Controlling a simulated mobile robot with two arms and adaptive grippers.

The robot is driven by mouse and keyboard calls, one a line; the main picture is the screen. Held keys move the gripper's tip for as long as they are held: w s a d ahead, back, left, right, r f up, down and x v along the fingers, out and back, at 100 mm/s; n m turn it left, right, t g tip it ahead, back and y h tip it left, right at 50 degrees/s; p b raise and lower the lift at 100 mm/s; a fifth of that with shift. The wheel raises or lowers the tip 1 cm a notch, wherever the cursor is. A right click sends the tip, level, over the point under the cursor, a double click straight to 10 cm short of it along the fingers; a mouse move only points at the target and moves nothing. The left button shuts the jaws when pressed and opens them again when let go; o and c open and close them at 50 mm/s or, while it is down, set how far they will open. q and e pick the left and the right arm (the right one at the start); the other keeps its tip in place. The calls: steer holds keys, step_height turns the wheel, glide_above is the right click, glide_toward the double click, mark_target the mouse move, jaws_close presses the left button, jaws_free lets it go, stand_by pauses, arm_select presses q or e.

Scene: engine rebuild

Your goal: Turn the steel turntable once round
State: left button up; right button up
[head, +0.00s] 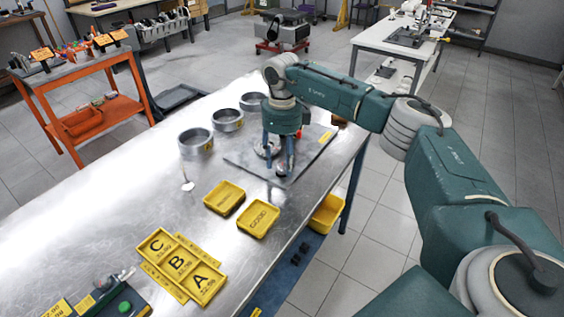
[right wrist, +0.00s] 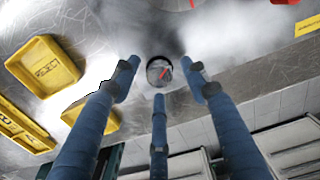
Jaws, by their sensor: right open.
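My right gripper (head: 280,164) points down over a grey mat (head: 244,152) near the right end of the steel bench. Its three blue fingers are spread open and hold nothing. A small round dark piece with a red mark (right wrist: 159,71) shows between the fingertips in the right wrist view; I cannot tell if they touch it. In the head view this small piece (head: 281,170) sits low by the fingertips. A round steel disc, likely the turntable (head: 262,151), is partly hidden behind the fingers. My left gripper is not in view.
Several grey rings (head: 195,144) stand left of the mat. Two yellow trays (head: 258,219) lie in front of it, with lettered A, B, C trays (head: 203,283) nearer. A yellow bin (head: 327,213) is below the bench edge. An orange cart (head: 90,110) stands left.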

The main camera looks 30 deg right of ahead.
mark_target(282, 165)
step_height(282, 165, up, 11)
steer(key=shift+r, duration=0.15)
stand_by(0.6)
